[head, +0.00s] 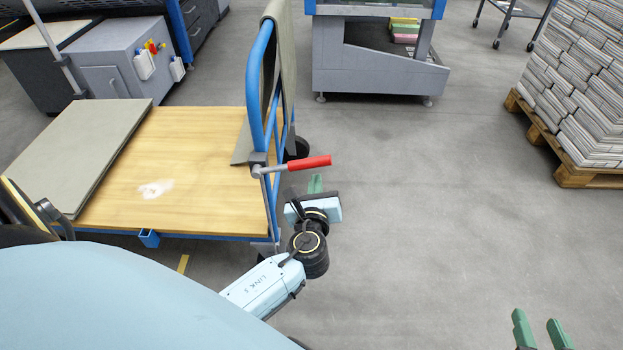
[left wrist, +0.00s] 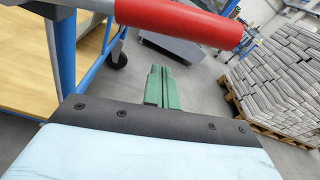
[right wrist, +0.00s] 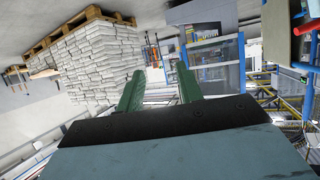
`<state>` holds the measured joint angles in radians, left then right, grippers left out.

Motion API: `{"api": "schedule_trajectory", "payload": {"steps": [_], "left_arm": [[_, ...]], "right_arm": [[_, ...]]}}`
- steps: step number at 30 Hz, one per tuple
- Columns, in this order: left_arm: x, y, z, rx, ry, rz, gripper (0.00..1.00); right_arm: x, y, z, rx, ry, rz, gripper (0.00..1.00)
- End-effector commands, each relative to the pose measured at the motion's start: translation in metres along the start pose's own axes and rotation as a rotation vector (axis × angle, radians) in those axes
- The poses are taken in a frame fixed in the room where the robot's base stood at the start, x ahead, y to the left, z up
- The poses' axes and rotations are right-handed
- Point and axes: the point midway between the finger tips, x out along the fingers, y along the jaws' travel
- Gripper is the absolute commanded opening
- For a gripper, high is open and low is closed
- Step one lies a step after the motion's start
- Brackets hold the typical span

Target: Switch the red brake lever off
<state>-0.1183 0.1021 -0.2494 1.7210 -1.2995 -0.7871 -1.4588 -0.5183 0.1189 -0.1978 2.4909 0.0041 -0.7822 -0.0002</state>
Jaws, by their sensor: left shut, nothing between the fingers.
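The red brake lever (head: 305,164) sticks out to the right from the blue frame of the cart (head: 190,150), roughly level in the head view. In the left wrist view the red lever (left wrist: 185,20) crosses the top of the picture, close to the camera. My left gripper (head: 315,184) is just below and beside the lever's free end in the head view. Its green fingers (left wrist: 160,87) are shut together with nothing between them, and appear apart from the lever. My right gripper (head: 540,330) is open and empty at the lower right, with its green fingers (right wrist: 160,88) spread.
The wooden cart deck carries a grey board (head: 85,150). A grey cloth (head: 284,50) hangs over the blue handle rail. A pallet (head: 590,175) of stacked newspapers stands at the right. A grey machine (head: 375,65) stands behind. The floor (head: 430,200) between them is clear.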

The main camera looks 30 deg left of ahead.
Motion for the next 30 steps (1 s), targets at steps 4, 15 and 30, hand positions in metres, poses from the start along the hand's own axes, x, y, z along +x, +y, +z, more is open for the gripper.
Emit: {"api": "schedule_trajectory", "payload": {"steps": [4, 15, 30], "left_arm": [[-0.010, -0.001, 0.022, -0.003, -0.001, -0.003, 0.00], [-0.015, 0.000, 0.037, 0.000, 0.001, -0.001, 0.00], [-0.015, -0.013, 0.039, -0.035, 0.006, -0.027, 0.00]], "right_arm": [[-0.002, 0.002, 0.008, 0.000, -0.051, 0.005, 0.36], [-0.002, 0.003, 0.011, 0.000, -0.068, 0.006, 0.36], [-0.007, 0.005, 0.028, 0.001, -0.169, 0.014, 0.36]]}}
